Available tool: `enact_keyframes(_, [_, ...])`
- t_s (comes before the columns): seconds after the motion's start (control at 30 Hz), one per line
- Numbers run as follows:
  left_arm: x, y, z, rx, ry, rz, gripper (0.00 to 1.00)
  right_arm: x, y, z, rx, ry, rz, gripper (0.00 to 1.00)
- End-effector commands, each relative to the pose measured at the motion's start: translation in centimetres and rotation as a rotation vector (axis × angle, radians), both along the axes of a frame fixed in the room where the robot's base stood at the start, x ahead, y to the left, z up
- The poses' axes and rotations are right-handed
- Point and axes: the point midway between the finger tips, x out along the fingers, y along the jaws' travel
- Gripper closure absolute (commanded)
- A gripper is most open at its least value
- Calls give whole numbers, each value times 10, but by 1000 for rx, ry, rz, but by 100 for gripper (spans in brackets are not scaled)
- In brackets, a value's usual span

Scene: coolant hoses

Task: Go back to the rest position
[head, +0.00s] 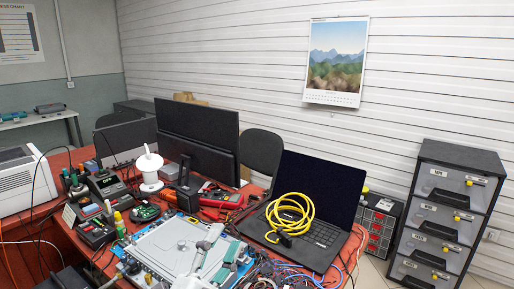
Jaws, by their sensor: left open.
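A white tray-like unit (172,243) with grey and teal parts lies on the front of the red-topped desk. My left gripper is hard to make out against the crowded lower part of the head view; it appears open, and I see nothing held. My right gripper is not in view. A coil of yellow hose or cable (290,208) rests on the open laptop (325,190), with a small black piece at its lower end.
Tools, meters and loose wires crowd the desk around the tray.

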Motion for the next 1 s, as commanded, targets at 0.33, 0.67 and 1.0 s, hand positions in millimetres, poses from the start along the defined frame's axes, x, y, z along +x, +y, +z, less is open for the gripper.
enact_keyframes(0.33, [-58, 115, -223, -423, 1016, 406, 54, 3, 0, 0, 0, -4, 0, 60])
enact_keyframes(0.67, [-175, 140, -315, -564, 1545, 625, 54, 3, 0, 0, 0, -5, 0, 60])
enact_keyframes(1.0, [-223, 143, -375, -593, 1777, 725, 54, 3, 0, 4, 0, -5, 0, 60])
